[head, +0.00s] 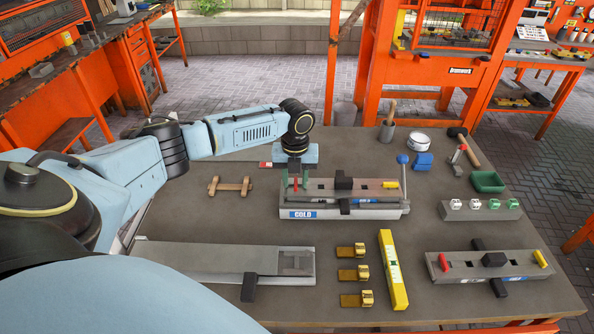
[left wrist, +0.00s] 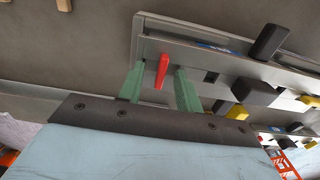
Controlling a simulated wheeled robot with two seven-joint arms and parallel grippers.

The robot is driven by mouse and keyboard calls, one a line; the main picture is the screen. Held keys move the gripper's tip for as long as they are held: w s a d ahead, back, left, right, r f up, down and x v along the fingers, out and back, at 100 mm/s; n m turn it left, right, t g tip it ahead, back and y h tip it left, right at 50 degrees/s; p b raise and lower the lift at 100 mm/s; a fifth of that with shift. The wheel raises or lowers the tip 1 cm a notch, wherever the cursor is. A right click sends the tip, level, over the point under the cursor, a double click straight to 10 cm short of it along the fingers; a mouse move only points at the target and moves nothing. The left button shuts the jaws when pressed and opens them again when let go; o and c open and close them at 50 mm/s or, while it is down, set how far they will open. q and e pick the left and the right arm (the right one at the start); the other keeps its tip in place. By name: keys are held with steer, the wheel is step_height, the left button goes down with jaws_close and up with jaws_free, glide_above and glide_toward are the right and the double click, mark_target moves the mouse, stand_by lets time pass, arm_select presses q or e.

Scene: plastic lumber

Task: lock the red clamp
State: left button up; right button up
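The red clamp (head: 296,184) is a small red lever at the left end of the grey fixture (head: 345,213) with the blue "COLD" label. In the left wrist view the red clamp (left wrist: 162,72) stands up from the fixture, slightly tilted. My left gripper (head: 295,180) is above that end, pointing down. Its green fingers (left wrist: 159,85) are apart, one on each side of the red lever, with a gap on both sides. The lever's base is partly hidden in the head view. My right gripper is not in view.
A second fixture (head: 490,265) with red and yellow levers lies front right. A yellow level (head: 392,270) and brass pieces (head: 353,274) lie in front.

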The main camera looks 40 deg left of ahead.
arm_select(q)
steer(key=shift+w+r, duration=0.1)
steer(key=shift+r, duration=0.1)
step_height(320, 180, up, 7)
steer(key=p, duration=0.7)
steer(key=shift+f, duration=0.1)
stand_by(0.3)
